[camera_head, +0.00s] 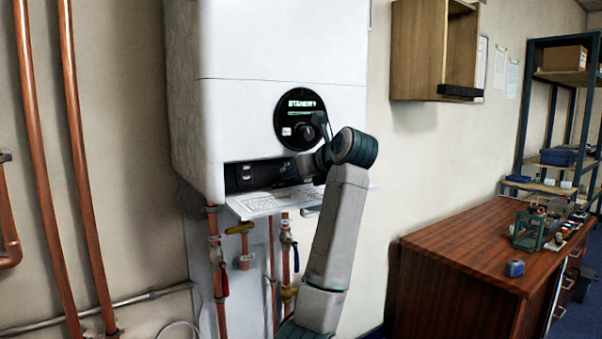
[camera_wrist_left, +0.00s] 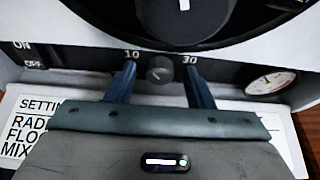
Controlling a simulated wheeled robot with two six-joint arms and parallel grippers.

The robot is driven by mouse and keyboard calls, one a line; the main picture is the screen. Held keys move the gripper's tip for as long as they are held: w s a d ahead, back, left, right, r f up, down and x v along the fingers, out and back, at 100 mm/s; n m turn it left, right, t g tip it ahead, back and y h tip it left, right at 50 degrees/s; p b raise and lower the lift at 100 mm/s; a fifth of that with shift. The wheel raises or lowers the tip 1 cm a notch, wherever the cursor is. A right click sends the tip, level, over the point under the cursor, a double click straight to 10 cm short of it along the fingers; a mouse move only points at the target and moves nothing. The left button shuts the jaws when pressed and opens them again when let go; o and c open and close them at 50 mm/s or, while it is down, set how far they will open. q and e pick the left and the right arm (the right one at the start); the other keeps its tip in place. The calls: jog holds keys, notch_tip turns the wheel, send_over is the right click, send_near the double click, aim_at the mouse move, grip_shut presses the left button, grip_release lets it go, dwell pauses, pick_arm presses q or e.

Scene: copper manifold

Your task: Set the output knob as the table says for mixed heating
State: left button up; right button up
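The output knob (camera_wrist_left: 159,70) is a small dark round knob between the printed marks 10 and 30 in the left wrist view. Its exact pointer angle is hard to read. My left gripper (camera_wrist_left: 160,76) is open, with one blue finger on each side of the knob and visible gaps to it. In the head view, my left gripper (camera_head: 296,170) is at the recess under the boiler front, and the knob is hidden there. The settings table (camera_head: 268,201) is printed on the lowered flap. In the left wrist view its lines (camera_wrist_left: 22,133) are partly covered by my gripper.
The white boiler (camera_head: 280,50) has a large black dial (camera_head: 292,108) showing a standby text above the recess. A pressure gauge (camera_wrist_left: 267,83) is right of the knob, and an on/off switch label (camera_wrist_left: 28,55) is left. Pipes with valves (camera_head: 288,240) hang below.

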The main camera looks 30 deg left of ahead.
pick_arm(q)
jog(key=shift+d, duration=0.1)
jog(key=shift+s+d+r, duration=0.15)
jog(key=shift+d, duration=0.15)
jog(key=b+v, duration=0.1)
jog(key=v, duration=0.9)
pick_arm(e)
jog(key=v, duration=0.3)
jog(key=shift+w+r, duration=0.2)
jog(key=shift+r, duration=0.15)
